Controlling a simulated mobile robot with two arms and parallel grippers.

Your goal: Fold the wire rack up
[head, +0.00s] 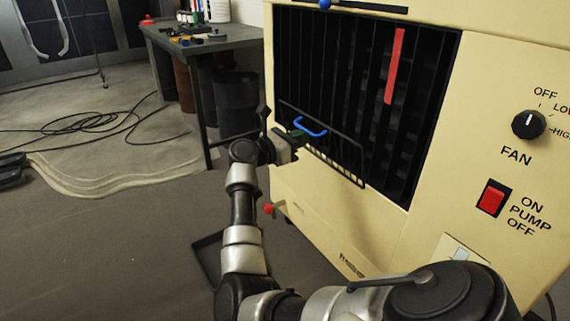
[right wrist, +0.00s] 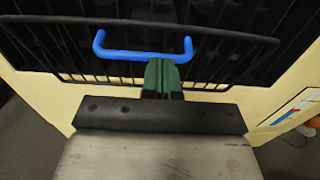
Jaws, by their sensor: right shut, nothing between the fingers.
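The black wire rack (head: 342,172) is at the lower part of the dark grille on the cream cooler's front. A blue handle (head: 311,132) is on the rack. In the right wrist view the rack (right wrist: 228,33) spans the top, with the blue handle (right wrist: 145,54) in front of its wires. My right gripper (head: 299,135) is at the rack, close beside the handle. Its green fingers (right wrist: 163,74) are shut and empty, with their tips just below the handle's right half; I cannot tell whether they touch it. My left gripper is not in view.
The cream cooler (head: 480,70) fills the right, with a fan knob (head: 529,124) and a red pump switch (head: 491,198). A grey workbench (head: 225,40) with tools stands at the back left. Black cables (head: 90,130) lie on the floor. Floor at the lower left is mostly clear.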

